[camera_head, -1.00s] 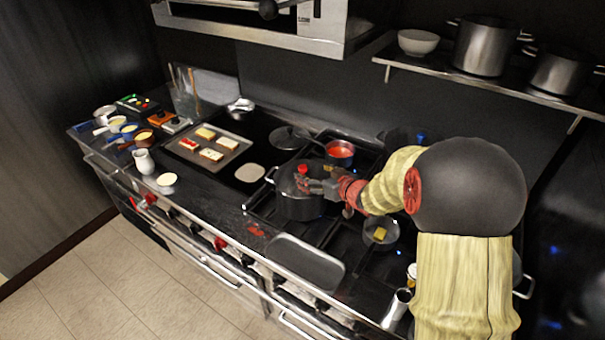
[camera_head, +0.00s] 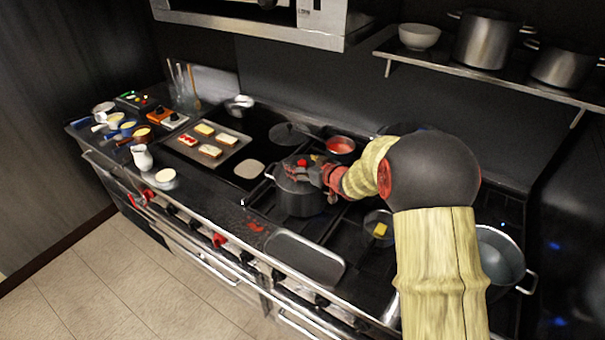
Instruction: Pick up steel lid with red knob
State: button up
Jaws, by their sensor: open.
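The steel lid with its red knob (camera_head: 301,162) sits on a dark pot (camera_head: 298,198) on the stove, at the middle of the view. My gripper (camera_head: 304,166) is open at the lid, its fingers close around or beside the red knob. The fingers hide part of the lid and I cannot tell whether they touch the knob.
A pan with red sauce (camera_head: 341,145) stands behind the pot, and a small pan with a yellow piece (camera_head: 379,229) is to its right. A tray of toasts (camera_head: 226,149) lies left. A large open pot (camera_head: 500,262) stands at right. A shelf (camera_head: 480,68) hangs above.

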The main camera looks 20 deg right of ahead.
jog(key=shift+c, duration=1.1)
